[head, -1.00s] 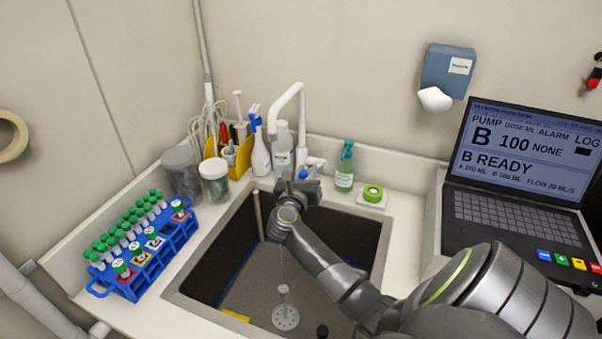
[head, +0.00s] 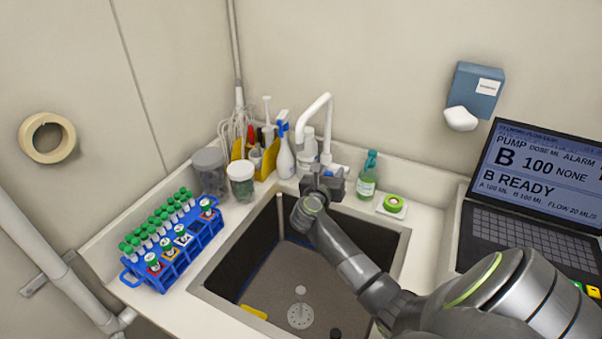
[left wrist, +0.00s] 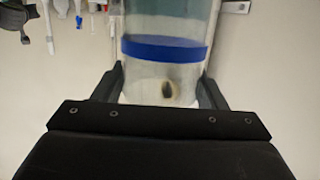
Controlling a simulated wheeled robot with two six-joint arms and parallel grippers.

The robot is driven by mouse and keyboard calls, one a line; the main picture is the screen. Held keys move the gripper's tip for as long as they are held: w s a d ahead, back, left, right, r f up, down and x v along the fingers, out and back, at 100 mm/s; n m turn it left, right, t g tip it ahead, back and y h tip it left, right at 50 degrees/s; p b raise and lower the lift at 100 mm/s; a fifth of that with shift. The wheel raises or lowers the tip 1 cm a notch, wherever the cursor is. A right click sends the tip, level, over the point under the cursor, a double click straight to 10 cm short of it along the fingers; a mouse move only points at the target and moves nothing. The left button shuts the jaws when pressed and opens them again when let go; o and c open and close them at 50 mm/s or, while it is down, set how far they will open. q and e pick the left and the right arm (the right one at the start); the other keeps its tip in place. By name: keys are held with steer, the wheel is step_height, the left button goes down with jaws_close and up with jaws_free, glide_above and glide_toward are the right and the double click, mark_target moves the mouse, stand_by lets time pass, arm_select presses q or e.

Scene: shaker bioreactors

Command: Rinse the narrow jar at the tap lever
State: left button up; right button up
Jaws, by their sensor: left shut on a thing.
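A clear jar (left wrist: 165,75) with a blue band fills the upper middle of the left wrist view. My left gripper (left wrist: 165,90) is shut on it, with a black finger on each side; this gripper is outside the head view. The white gooseneck tap (head: 328,112) stands behind the sink. My right gripper (head: 325,182) is at the tap's base, below the spout. Its fingers are too small and dark to tell whether they are open, and the tap lever is mostly hidden around it.
The sink (head: 240,303) has a drain (head: 300,316) at its bottom. A blue rack (head: 190,255) of green-capped tubes stands left of it. Lidded jars (head: 211,178), bottles and a green soap bottle (head: 367,178) line the back. A laptop-like pump console (head: 530,190) is at right.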

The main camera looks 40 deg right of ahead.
steer(key=shift+s, duration=0.1)
